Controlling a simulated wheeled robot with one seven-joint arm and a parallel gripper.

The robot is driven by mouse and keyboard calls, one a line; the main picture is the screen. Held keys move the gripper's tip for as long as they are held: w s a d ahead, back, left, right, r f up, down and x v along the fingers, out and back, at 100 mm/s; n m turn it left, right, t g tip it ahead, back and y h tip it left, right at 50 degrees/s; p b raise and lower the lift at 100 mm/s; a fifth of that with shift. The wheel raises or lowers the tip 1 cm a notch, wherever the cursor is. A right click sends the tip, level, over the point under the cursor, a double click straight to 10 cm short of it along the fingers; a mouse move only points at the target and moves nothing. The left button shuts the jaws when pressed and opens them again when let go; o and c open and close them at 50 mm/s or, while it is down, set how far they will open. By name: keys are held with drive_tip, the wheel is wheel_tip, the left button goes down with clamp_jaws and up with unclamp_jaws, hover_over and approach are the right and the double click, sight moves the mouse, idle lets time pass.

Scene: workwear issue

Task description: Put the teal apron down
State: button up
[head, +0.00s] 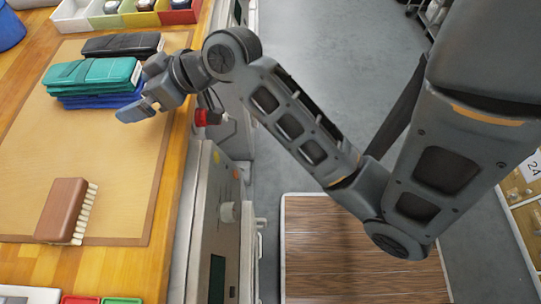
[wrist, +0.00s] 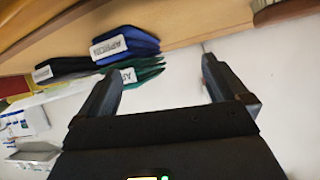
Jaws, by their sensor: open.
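The teal apron (head: 95,74) is folded and lies flat on top of blue folded aprons (head: 98,101) on the tan mat. In the wrist view the teal apron (wrist: 138,76) and the blue one (wrist: 128,44) show labels reading APRON. My gripper (head: 138,106) is just to the right of the stack in the head view, near the mat's edge. I cannot tell whether a finger touches the teal apron.
A black folded item (head: 120,45) lies behind the stack. A brown brush (head: 63,210) lies at the mat's front. Coloured bins (head: 135,18) stand at the back. The mat's middle (head: 85,150) is clear. A red knob (head: 207,117) is beside the bench edge.

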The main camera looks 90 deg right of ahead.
sight(180, 146)
drive_tip(key=shift+m+h, duration=0.4)
drive_tip(key=shift+h, duration=0.1)
drive_tip(key=s+a+f, duration=0.1)
drive_tip(key=s+a, duration=0.1)
drive_tip(key=s+a+f, duration=0.1)
drive_tip(key=a+f, duration=0.1)
drive_tip(key=s+a+f, duration=0.1)
drive_tip(key=s+a, duration=0.1)
drive_tip(key=shift+s+a+f, duration=0.1)
drive_tip(key=shift+s+f, duration=0.1)
drive_tip(key=shift+s, duration=0.1)
drive_tip(key=s+a+r+n+t+y, duration=0.1)
drive_tip(key=s+a+r, duration=0.1)
drive_tip(key=s+a, duration=0.3)
drive_tip(key=s+a+r+n+t+y, duration=0.1)
drive_tip(key=s+a, duration=0.3)
drive_tip(key=s, duration=0.9)
drive_tip(key=shift+a+r+n, duration=0.4)
drive_tip(key=shift+r+n, duration=0.1)
drive_tip(key=shift+r, duration=0.3)
drive_tip(key=shift+s, duration=0.1)
